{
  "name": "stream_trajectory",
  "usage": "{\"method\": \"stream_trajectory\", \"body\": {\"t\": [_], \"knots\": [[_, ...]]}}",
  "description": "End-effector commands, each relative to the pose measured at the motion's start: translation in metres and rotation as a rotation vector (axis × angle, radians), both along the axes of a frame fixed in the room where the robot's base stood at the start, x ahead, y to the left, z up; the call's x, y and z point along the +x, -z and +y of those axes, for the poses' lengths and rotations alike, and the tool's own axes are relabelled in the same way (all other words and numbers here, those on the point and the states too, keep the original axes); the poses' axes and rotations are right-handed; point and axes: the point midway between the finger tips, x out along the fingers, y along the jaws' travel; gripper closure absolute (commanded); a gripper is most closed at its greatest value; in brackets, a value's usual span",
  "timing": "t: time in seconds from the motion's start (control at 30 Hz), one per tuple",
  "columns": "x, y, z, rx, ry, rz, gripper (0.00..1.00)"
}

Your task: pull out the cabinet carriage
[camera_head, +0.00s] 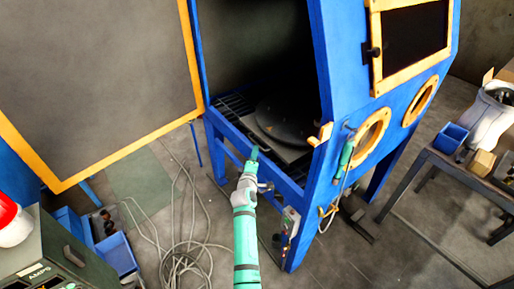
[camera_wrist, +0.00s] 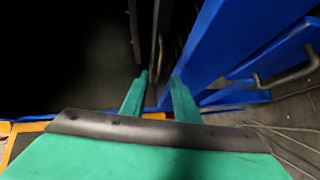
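The blue blasting cabinet (camera_head: 322,90) stands with its side open. Inside it, the carriage shows as a dark round turntable (camera_head: 285,118) above the slatted floor, within the cabinet. My green gripper (camera_head: 254,154) is at the cabinet's lower front opening, close to the carriage's near edge. In the wrist view my gripper (camera_wrist: 160,77) has its two fingers apart with a gap between them. A thin metal bar (camera_wrist: 160,48), perhaps the carriage handle, shows just beyond and between the fingertips. Whether it touches them I cannot tell.
The large orange-framed door (camera_head: 110,80) hangs open at left. A grey hose (camera_head: 185,255) lies coiled on the floor near my arm. A workbench (camera_head: 440,165) stands at right. A blue rail with a bent metal handle (camera_wrist: 285,76) shows at right in the wrist view.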

Motion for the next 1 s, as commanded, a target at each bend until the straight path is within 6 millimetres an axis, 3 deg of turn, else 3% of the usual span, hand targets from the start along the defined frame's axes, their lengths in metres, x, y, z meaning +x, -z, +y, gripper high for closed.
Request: {"method": "stream_trajectory", "body": {"t": [0.2, 0.4, 0.9, 1.0], "knots": [[0.033, 0.004, -0.006, 0.002, 0.001, 0.000, 0.72], [0.052, 0.007, -0.011, 0.000, 0.004, -0.001, 0.72], [0.061, 0.009, -0.014, 0.001, 0.004, -0.001, 0.72], [0.061, 0.009, -0.016, 0.001, 0.007, -0.001, 0.96]]}}
